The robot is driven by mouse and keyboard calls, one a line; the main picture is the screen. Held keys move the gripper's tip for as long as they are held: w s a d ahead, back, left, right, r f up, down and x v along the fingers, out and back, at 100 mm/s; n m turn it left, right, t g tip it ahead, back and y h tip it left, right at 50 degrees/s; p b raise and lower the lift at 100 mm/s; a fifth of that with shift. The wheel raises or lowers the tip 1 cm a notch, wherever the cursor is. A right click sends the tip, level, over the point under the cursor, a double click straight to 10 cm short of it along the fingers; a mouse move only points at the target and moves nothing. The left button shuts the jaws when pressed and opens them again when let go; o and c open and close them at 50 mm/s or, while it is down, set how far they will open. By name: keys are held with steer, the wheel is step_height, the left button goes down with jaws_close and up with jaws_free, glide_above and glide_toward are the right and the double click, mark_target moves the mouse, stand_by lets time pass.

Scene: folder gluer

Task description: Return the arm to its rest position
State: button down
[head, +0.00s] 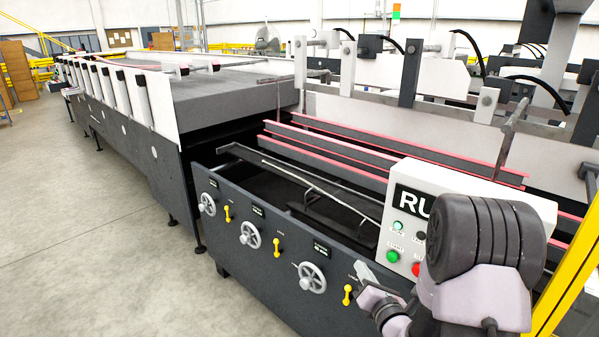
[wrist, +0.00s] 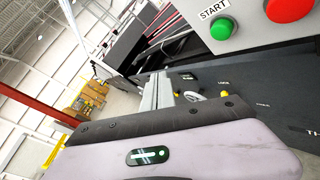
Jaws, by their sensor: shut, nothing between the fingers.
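My arm reaches in from the lower right of the head view. My gripper (head: 364,272) is shut and empty, just in front of the machine's dark side panel and below the white control box (head: 480,190). The gripper also shows in the wrist view (wrist: 158,90), its grey fingers together. The green START button (head: 392,256) and a red button (head: 416,269) are on the box close to the gripper. In the wrist view the green button (wrist: 222,28) and the red button (wrist: 290,6) are at the upper right, apart from the fingers. My arm hides part of the box.
The dark side panel (head: 230,245) carries handwheels (head: 312,277) and yellow levers (head: 277,247). A yellow post (head: 570,275) stands at the right, near my arm. Red-edged rails (head: 390,150) run inside the machine. The concrete floor (head: 80,230) at the left is clear.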

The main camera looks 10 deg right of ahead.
steer(key=s+a+r+n+g+y, duration=0.35)
steer(key=a+r+n+y, duration=0.35)
steer(key=a, duration=0.4)
steer(key=s+a+r+n+g+y, duration=0.3)
steer(key=s+a+r+n+y, duration=0.25)
steer(key=a+n, duration=0.45)
steer(key=s+a+n+g+h+b, duration=0.1)
steer(key=s+a+n+g+h, duration=0.15)
steer(key=s+n, duration=0.4)
steer(key=s+a+n+g+h, duration=0.1)
steer(key=s+a+n+g, duration=0.3)
steer(key=s, duration=0.4)
steer(key=s+d+n+t+h, duration=0.1)
steer(key=s+d+n+h, duration=0.2)
steer(key=d+n, duration=0.2)
steer(key=s+d+n+t+h, duration=0.1)
steer(key=s+d+n+h, duration=0.2)
steer(key=d, duration=0.4)
steer(key=shift+s+f+n+h, duration=0.25)
steer(key=shift+n+h, duration=0.55)
steer(key=shift+n, duration=0.45)
steer(key=shift+d, duration=0.1)
